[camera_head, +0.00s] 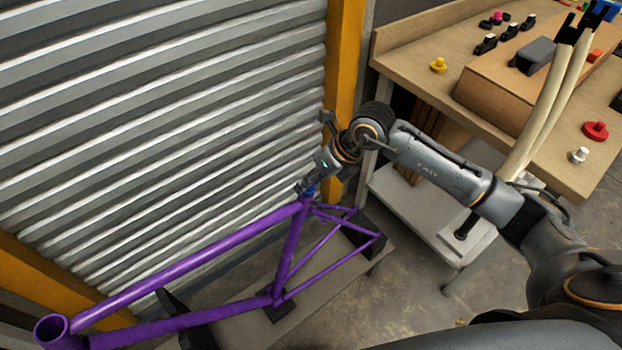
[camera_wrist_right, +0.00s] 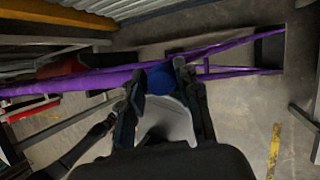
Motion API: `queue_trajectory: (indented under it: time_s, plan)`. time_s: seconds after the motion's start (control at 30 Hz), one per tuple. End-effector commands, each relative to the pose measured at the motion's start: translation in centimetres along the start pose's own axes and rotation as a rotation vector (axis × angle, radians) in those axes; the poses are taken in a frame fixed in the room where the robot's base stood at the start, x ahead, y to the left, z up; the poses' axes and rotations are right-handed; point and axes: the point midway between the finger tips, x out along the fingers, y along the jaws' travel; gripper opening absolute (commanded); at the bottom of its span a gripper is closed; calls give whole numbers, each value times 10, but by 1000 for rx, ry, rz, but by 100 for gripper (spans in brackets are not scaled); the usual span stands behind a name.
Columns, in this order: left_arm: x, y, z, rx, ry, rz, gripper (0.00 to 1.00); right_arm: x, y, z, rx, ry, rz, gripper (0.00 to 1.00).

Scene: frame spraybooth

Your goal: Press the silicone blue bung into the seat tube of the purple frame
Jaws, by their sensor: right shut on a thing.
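The purple frame (camera_head: 180,263) stands in front of the corrugated shutter, with its seat tube (camera_head: 291,242) rising to the top joint. My right gripper (camera_head: 308,187) points down at the top of the seat tube. It is shut on the blue bung (camera_wrist_right: 160,78), which shows between the two fingers in the right wrist view. In the head view only a little of the blue bung (camera_head: 310,192) shows, right at the tube's top. The tube mouth is hidden, so I cannot tell how far the bung sits in it. My left gripper is not in view.
A wooden bench (camera_head: 420,35) at the upper right carries a yellow plug (camera_head: 438,65), a red plug (camera_head: 596,131), a white plug (camera_head: 579,155) and black parts. An orange post (camera_head: 345,60) is close behind my right wrist.

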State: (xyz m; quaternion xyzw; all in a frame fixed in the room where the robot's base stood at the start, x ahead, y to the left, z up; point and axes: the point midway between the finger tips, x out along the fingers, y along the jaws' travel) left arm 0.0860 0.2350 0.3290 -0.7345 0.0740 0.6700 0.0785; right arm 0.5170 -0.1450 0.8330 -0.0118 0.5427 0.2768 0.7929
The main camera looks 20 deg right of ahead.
Motion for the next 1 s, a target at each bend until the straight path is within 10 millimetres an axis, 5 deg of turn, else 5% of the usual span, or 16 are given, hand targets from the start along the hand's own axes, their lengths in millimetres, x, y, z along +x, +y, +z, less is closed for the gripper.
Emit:
queue_trajectory:
  time_s: [0.33, 0.37, 0.5, 0.83, 1.0]
  plan:
    - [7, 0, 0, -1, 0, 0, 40, 8, 0, -4, 0, 0, 1, 11]
    - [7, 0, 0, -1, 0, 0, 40, 8, 0, -4, 0, 1, 1, 35]
    - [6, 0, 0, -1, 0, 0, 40, 8, 0, -4, 0, 2, 1, 59]
    - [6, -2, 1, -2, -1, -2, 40, 5, 0, -3, 0, 0, 0, 59]
    - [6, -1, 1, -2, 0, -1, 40, -17, -1, -2, -2, -3, -3, 59]
